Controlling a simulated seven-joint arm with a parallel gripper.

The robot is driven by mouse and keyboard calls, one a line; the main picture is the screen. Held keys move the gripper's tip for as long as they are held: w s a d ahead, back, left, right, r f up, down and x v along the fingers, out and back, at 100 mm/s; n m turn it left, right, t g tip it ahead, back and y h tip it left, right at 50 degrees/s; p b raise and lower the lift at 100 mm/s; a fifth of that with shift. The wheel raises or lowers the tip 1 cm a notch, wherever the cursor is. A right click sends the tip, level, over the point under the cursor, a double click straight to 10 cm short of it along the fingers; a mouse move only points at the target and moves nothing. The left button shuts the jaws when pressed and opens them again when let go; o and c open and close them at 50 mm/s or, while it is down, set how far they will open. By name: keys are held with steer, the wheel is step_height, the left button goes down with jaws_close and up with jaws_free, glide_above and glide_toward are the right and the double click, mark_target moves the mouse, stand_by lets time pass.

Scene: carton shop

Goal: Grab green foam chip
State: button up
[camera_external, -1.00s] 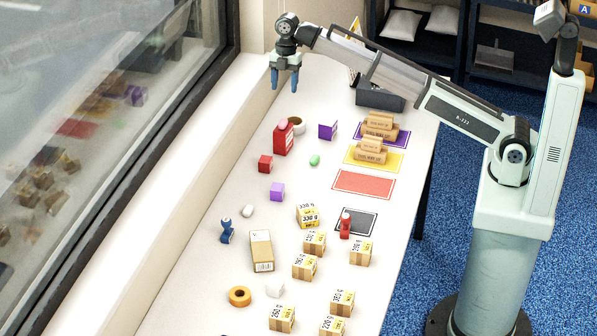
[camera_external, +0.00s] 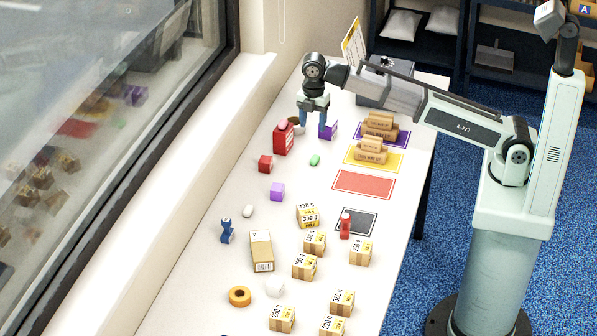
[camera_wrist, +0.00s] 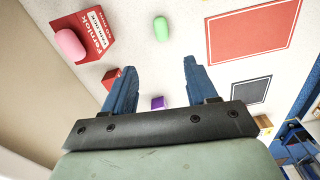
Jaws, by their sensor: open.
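The green foam chip (camera_external: 314,160) lies on the white table, to the left of the yellow mat in the external view. My gripper (camera_external: 314,136) is above the far part of the table, behind the chip in the external view. Its two blue fingers are apart with nothing between them, as the wrist view (camera_wrist: 157,65) also shows. The chip and the fingers are apart.
A red carton (camera_external: 283,139) with a pink piece (camera_wrist: 70,45) on it stands left of the chip. A red cube (camera_external: 265,163) and stacked boxes on the yellow mat (camera_external: 352,160) flank the chip; a red mat (camera_external: 363,184) lies nearer.

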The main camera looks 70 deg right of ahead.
glide_above(315, 157)
steer(key=f, duration=0.8)
steer(key=shift+w+a, duration=0.25)
steer(key=shift+a, duration=0.15)
steer(key=shift+s+d+f, duration=0.1)
steer(key=shift+d+f, duration=0.1)
steer(key=shift+f, duration=1.15)
steer(key=shift+s+d+f, duration=0.1)
steer(key=shift+d+f, duration=0.1)
steer(key=shift+f, duration=1.1)
steer(key=shift+c, duration=0.3)
jaws_close()
